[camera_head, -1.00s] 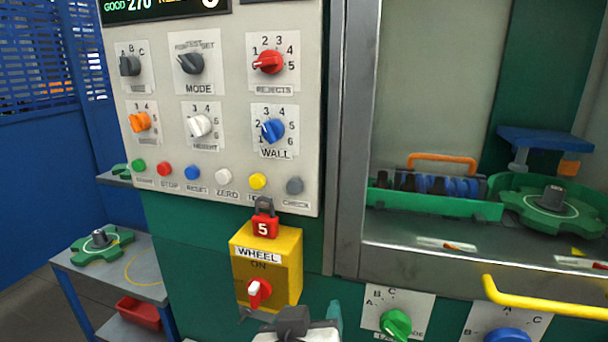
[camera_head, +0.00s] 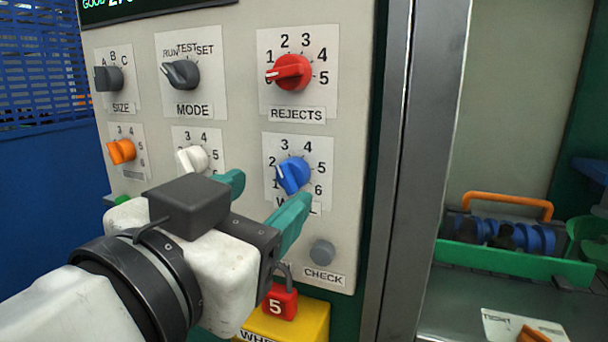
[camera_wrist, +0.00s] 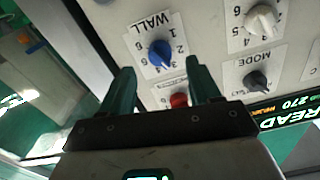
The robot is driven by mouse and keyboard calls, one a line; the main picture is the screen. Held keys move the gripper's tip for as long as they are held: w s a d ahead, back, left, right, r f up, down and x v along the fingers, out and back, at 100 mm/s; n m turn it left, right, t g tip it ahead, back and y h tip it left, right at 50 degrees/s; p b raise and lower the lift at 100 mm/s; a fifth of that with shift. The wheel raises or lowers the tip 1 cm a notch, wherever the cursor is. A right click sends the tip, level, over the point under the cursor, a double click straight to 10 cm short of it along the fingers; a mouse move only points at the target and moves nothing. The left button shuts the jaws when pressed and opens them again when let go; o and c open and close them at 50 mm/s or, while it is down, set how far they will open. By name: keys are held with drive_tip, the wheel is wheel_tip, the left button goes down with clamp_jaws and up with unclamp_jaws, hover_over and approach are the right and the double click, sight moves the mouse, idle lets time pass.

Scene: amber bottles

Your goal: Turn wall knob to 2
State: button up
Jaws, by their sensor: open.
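The blue WALL knob (camera_head: 293,176) sits on the grey wall panel, on a white plate numbered 1 to 6. Its white mark points left, toward the 1 and 2 side; I cannot tell the exact number. The gripper partly covers the WALL label. My gripper (camera_head: 266,194) is open and empty, its green fingers just in front of and below-left of the knob in the head view. In the wrist view the blue knob (camera_wrist: 161,53) lies just beyond and between the fingertips (camera_wrist: 160,70), apparently not touched.
The red REJECTS knob (camera_head: 290,71) is above, the white knob (camera_head: 192,158) to the left, and the grey CHECK button (camera_head: 322,252) below. A red padlock (camera_head: 280,302) hangs over the yellow box (camera_head: 290,325). A metal post (camera_head: 418,150) stands right of the panel.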

sight(284, 183)
drive_tip(key=shift+p+x, duration=0.3)
drive_tip(key=shift+x, duration=2.1)
drive_tip(key=shift+c, duration=0.4)
drive_tip(key=c, duration=0.9)
drive_tip(key=shift+c, duration=0.2)
drive_tip(key=n+p, duration=0.4)
drive_tip(key=n, duration=0.1)
drive_tip(key=shift+d+r+n, duration=0.1)
drive_tip(key=shift+r+n, duration=0.1)
drive_tip(key=shift+n, duration=0.1)
drive_tip(key=shift+f+n+p, duration=0.15)
drive_tip(key=shift+n+p, duration=1.6)
drive_tip(key=shift+n, duration=0.25)
